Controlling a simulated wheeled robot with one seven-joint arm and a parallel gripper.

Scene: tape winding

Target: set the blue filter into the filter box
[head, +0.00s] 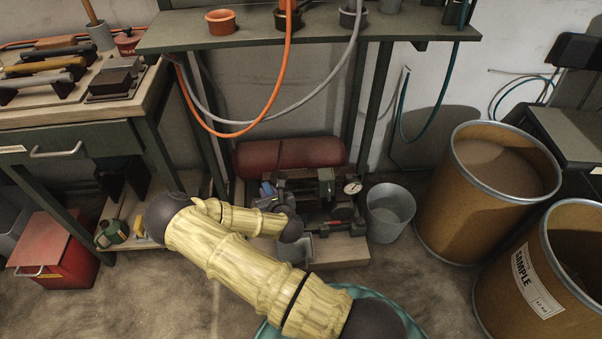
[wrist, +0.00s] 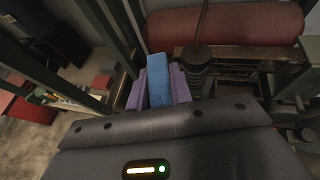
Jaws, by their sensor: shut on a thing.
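My gripper (wrist: 158,92) shows in the wrist view with two purple fingers. It is shut on the blue filter (wrist: 160,80), a blue block standing up between the fingers. In the head view the blue filter (head: 267,188) is a small blue patch beside the left end of the machine, below the red tank. I cannot pick out the filter box with certainty; a small grey box (head: 296,249) sits at the front of the machine, partly covered by my arm.
The red tank (head: 290,155) and machine with a gauge (head: 352,188) rest on a low wooden base (head: 345,254). A grey bucket (head: 390,210) stands to the right. Dark posts and hanging hoses are close by. A red box (head: 55,250) and green tape roll (head: 111,233) are left.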

